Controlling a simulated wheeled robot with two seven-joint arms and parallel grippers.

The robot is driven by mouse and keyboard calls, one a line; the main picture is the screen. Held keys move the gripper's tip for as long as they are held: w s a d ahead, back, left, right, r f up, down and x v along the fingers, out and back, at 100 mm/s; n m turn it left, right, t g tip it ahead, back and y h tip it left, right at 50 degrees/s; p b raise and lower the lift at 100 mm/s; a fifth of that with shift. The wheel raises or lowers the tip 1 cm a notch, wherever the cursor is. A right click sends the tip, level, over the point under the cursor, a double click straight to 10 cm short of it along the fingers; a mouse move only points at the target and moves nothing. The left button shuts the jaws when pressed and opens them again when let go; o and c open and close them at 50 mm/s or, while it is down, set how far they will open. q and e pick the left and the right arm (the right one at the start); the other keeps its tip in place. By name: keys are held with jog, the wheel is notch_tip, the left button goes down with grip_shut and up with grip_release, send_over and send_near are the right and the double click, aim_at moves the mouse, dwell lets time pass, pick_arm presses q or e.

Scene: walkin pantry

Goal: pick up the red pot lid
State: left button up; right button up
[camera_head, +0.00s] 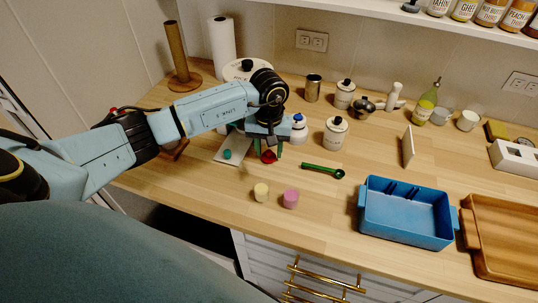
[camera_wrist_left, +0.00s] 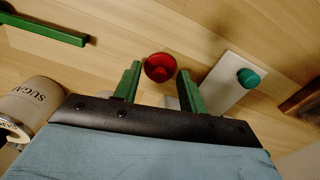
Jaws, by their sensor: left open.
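The red pot lid (camera_head: 268,157) lies on the wooden counter in the head view, just below my left gripper (camera_head: 265,152). In the left wrist view the lid (camera_wrist_left: 160,67) is round with a small knob and sits just past and between the fingertips of my left gripper (camera_wrist_left: 160,82). The green fingers are spread apart with nothing between them. I cannot tell whether the fingers touch the counter. My right gripper is not in view.
A white board (camera_wrist_left: 226,82) with a teal knob (camera_wrist_left: 248,78) lies beside the lid. A sugar canister (camera_head: 335,133), a green scoop (camera_head: 322,170), a yellow piece (camera_head: 261,192) and a pink piece (camera_head: 291,198) stand nearby. A blue bin (camera_head: 405,228) is at right.

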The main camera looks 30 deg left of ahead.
pick_arm(q)
jog(key=shift+c, duration=0.3)
grip_shut()
jog(key=shift+r, duration=0.15)
